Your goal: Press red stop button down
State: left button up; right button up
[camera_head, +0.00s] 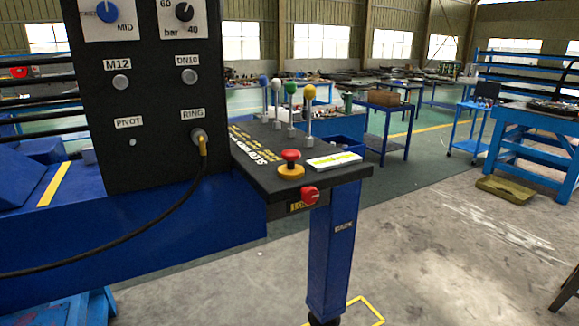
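A red mushroom-shaped stop button (290,155) stands on a yellow round base (291,171) on top of the dark control console (262,160). Its red cap sits raised above the base on a short stem. A second red knob (310,195) sticks out of the console's front edge, beside a small yellow label. I cannot tell from this view what that knob does. Neither of my grippers shows in the head view.
Several levers with coloured balls, one yellow (310,92), rise behind the button. A white label block (334,161) lies right of it. A black cable (155,217) hangs from the tall panel (148,100) at left.

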aim_at(291, 154)
jog(key=i+l+u, duration=0.1)
jog(key=u, duration=0.25)
jog(key=l+u, duration=0.1)
jog(key=u, duration=0.25)
jog(key=i+l+u, duration=0.1)
jog(key=u, duration=0.25)
jog(key=i+l+u, duration=0.1)
jog(key=l+u, duration=0.15)
jog(key=l, duration=0.2)
jog(key=l+u, duration=0.25)
jog(key=l, duration=0.2)
jog(key=i+l+u, duration=0.1)
jog(key=l, duration=1.05)
jog(key=l+u, duration=0.1)
jog(key=l, duration=1.05)
jog(key=k+j+z, duration=0.2)
jog(key=k+j, duration=0.15)
jog(key=j, duration=0.1)
